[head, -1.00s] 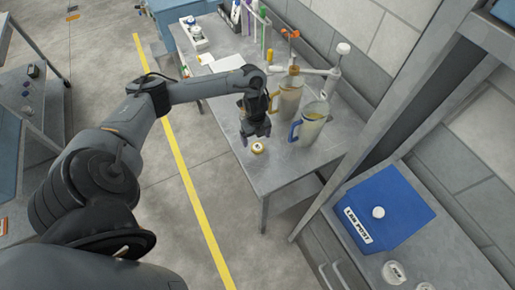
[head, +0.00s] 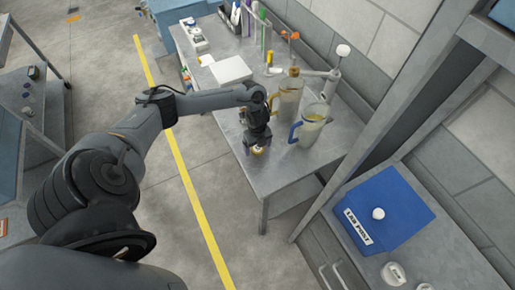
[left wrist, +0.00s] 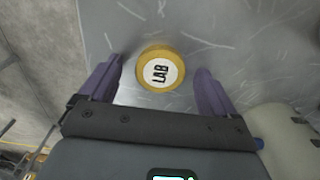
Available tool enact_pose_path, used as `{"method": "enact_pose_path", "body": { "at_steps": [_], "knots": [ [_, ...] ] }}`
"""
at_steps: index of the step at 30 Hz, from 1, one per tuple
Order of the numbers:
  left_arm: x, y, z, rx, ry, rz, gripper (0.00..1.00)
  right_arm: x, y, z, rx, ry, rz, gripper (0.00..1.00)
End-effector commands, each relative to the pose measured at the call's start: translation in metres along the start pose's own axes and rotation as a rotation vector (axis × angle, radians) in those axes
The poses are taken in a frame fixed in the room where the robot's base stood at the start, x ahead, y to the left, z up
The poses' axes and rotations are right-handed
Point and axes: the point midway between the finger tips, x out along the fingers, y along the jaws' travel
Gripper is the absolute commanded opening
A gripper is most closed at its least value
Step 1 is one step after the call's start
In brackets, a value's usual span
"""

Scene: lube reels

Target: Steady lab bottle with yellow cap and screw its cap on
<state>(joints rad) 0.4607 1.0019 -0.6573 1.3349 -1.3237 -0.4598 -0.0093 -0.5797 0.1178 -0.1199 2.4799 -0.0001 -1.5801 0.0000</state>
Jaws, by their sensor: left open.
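A round yellow cap with a white disc marked "LAB" (left wrist: 160,70) shows from above in the left wrist view, between my two purple fingers. In the head view the yellow cap (head: 258,151) is near the table's front edge, partly covered by my gripper. The bottle body beneath it is hidden, so I cannot tell how the cap sits. My left gripper (left wrist: 157,88) is open, with a gap between each finger and the cap. It points down over the cap in the head view (head: 257,148). My right gripper is not in view.
A jug with a blue handle (head: 312,127) and one with a brown handle (head: 290,97) stand close to the right of my gripper on the grey table (head: 285,172). Racks and small items fill its far end. A blue box (head: 385,213) sits on the right bench.

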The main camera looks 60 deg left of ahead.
Motion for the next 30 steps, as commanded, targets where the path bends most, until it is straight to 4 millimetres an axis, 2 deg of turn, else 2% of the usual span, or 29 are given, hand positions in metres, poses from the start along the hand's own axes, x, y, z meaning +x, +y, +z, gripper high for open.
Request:
{"method": "enact_pose_path", "body": {
  "at_steps": [8, 19, 30],
  "knots": [
    [-0.0002, 0.0000, -0.0001, 0.000, 0.000, 0.000, 0.89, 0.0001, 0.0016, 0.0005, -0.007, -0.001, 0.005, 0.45],
    [-0.0004, -0.0001, 0.0000, 0.000, 0.000, 0.000, 0.32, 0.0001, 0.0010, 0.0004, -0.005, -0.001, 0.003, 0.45],
    [-0.0041, -0.0005, 0.0001, 0.000, 0.000, -0.001, 0.31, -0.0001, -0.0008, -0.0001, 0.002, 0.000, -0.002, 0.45]
  ]
}}
